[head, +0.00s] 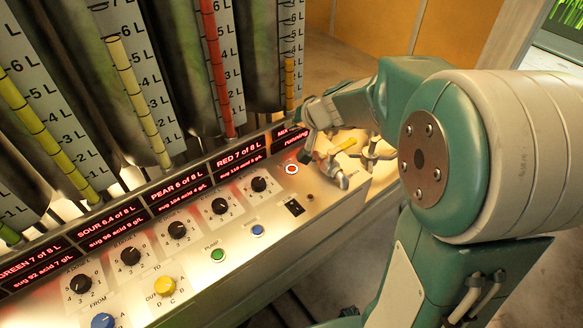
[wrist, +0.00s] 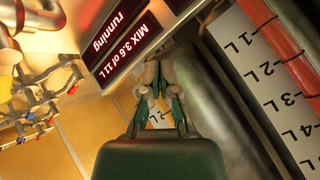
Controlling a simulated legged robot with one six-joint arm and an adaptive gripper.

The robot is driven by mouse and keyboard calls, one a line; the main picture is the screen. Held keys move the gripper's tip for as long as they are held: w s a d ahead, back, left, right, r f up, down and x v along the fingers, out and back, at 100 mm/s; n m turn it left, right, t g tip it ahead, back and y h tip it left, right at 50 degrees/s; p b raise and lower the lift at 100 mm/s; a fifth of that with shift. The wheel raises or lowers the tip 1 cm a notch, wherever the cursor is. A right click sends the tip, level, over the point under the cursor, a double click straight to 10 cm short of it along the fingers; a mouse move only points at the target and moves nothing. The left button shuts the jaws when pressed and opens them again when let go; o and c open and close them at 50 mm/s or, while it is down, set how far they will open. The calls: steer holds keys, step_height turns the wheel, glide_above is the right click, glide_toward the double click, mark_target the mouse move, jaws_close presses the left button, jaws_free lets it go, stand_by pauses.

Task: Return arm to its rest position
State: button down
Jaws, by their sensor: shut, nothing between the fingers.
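My arm reaches in from the right in the head view, bent over the right end of the control panel (head: 222,233). My gripper (head: 318,113) is near the mix display (head: 291,138), partly hidden by its own wrist. In the wrist view my gripper (wrist: 158,72) has its fingers together with nothing held between them. The mix display (wrist: 118,38) beside it reads "MIX 3.6 of 11 L" and "running". I cannot tell from these views whether the fingertips touch anything.
The panel has several black knobs, a yellow knob (head: 165,286), a blue knob (head: 103,320), a green button (head: 218,254) and a red-ringed button (head: 292,169). Several gauge tubes stand behind it. Metal fittings (head: 340,172) stand by its right end. A screen (head: 566,22) is at upper right.

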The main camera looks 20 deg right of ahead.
steer(key=shift+r, duration=1.3)
steer(key=s+a+r+n+g+h, duration=0.1)
steer(key=s+a+r, duration=0.1)
steer(key=s, duration=0.5)
steer(key=s+a+r+n+g, duration=0.1)
steer(key=s+r+n, duration=0.1)
steer(key=s, duration=0.5)
steer(key=s+d+h, duration=0.3)
steer(key=s, duration=1)
steer(key=shift+s+f+g, duration=0.3)
steer(key=shift+f, duration=0.1)
